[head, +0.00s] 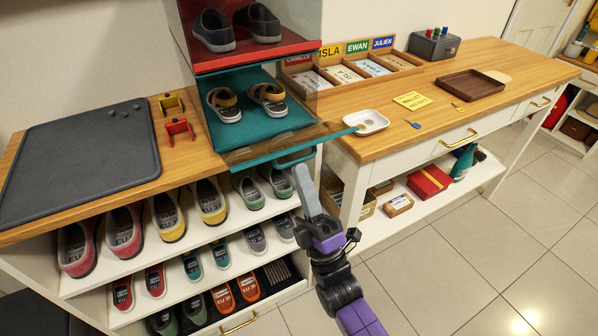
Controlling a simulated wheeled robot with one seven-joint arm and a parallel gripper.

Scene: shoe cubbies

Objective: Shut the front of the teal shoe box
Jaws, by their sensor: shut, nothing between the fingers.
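The teal shoe box (221,92) stands on the wooden top of the shoe cubby, under a red box. A pair of dark shoes with tan straps (267,99) sits inside it. Its see-through front (270,147) is open, sticking out towards me nearly flat, with a teal edge and a teal handle (295,158). My gripper (301,172) is shut and empty. Its grey fingers point up, just below the handle in the picture; I cannot tell whether they touch it.
The red box (250,53) holds dark shoes. Shelves of shoes (166,213) lie below the front. A white dish (366,121) stands on the bench to the right, near the front's right end. The tiled floor (450,255) at right is clear.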

